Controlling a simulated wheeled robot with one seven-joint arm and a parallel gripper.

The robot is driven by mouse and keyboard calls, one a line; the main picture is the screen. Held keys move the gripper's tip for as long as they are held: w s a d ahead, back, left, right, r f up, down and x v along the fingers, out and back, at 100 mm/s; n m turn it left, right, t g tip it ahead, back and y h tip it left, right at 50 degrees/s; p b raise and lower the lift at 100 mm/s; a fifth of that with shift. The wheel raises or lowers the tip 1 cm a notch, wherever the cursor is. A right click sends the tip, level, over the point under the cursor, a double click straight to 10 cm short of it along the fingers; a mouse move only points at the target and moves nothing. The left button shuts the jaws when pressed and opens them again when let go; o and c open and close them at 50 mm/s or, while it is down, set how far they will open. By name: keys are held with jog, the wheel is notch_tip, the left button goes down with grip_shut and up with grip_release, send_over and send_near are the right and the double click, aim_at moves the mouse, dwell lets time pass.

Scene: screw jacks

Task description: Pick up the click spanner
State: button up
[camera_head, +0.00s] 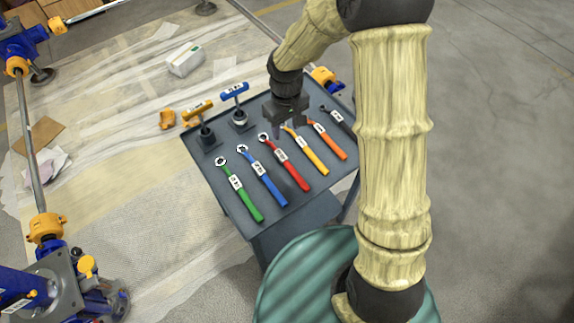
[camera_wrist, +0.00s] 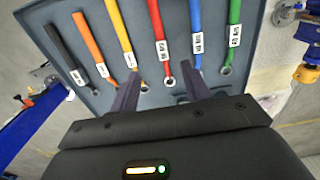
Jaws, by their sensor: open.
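Several spanners lie side by side on a dark tray table: green (camera_head: 240,193), blue (camera_head: 262,176), red (camera_head: 285,163), yellow (camera_head: 306,152), orange (camera_head: 328,140) and black (camera_head: 341,121). Each has a white label too small to read surely, so I cannot tell which is the click spanner. My gripper (camera_head: 283,128) is open and empty, pointing down over the ring ends of the red and yellow spanners. In the wrist view, the red spanner's ring end (camera_wrist: 169,82) shows between the fingertips (camera_wrist: 161,80). Part of the yellow spanner's end is hidden by a finger.
The tray table (camera_head: 231,206) also bears a yellow T-handled tool (camera_head: 198,108) and a blue T-handled tool (camera_head: 234,91) at its far left edge. Blue jack parts (camera_head: 35,290) with rods stand at the left. A white box (camera_head: 185,60) lies on the floor sheeting.

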send_over(287, 162)
notch_tip(287, 162, down, 12)
jog(key=shift+f, duration=0.1)
dwell(0.6)
jog(key=shift+f+p, duration=0.6)
jog(key=shift+f, duration=1.95)
grip_shut()
